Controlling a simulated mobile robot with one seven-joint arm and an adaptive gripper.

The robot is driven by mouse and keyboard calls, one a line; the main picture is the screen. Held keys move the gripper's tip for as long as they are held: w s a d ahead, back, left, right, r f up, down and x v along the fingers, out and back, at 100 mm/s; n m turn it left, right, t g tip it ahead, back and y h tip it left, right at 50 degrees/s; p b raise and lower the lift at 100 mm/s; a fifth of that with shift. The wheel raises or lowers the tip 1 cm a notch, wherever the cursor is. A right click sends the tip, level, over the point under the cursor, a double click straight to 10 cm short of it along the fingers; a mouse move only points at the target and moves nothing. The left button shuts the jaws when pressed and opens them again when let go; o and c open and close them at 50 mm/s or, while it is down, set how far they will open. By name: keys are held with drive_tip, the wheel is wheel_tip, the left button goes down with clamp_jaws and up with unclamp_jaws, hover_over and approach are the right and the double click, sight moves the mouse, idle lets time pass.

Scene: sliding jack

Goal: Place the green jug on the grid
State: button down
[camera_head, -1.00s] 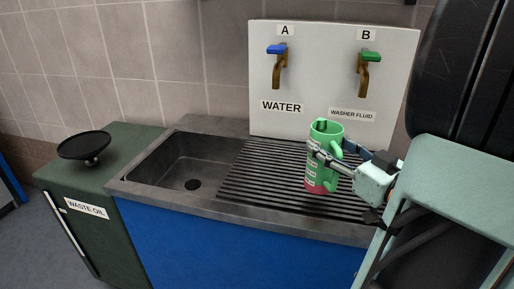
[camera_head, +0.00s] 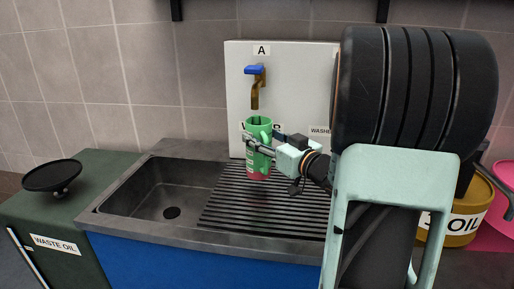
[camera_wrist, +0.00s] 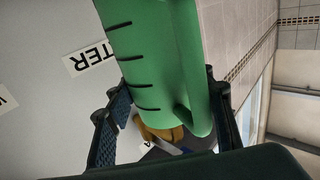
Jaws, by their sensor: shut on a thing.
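The green jug (camera_head: 259,128) has a pink-red bottom and a side handle, and looks upright in the head view. My gripper (camera_head: 257,146) is shut on it from the right. The jug appears over the back part of the dark slatted grid (camera_head: 233,212), to the right of the sink basin; I cannot tell whether its base touches the slats. In the wrist view the jug (camera_wrist: 160,55) fills the middle, with dark marks along its side, and the fingers of my gripper (camera_wrist: 165,115) lie on both sides of it.
A blue-handled tap A (camera_head: 255,85) sticks out of the white panel above and behind the jug. The sink basin (camera_head: 160,195) is empty. A waste oil cabinet with a black funnel (camera_head: 52,176) stands left. A yellow oil container (camera_head: 458,215) is at the right.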

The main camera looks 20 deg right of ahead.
drive_tip(key=shift+w+a, duration=0.1)
drive_tip(key=shift+w, duration=0.45)
drive_tip(key=shift+w+a, duration=0.15)
drive_tip(key=shift+w, duration=0.4)
drive_tip(key=shift+s+f+b, duration=0.1)
drive_tip(key=shift+f+b, duration=0.6)
drive_tip(key=shift+f, duration=1)
drive_tip(key=shift+f, duration=0.2)
drive_tip(key=c, duration=0.9)
unclamp_jaws()
drive_tip(key=shift+c, duration=0.2)
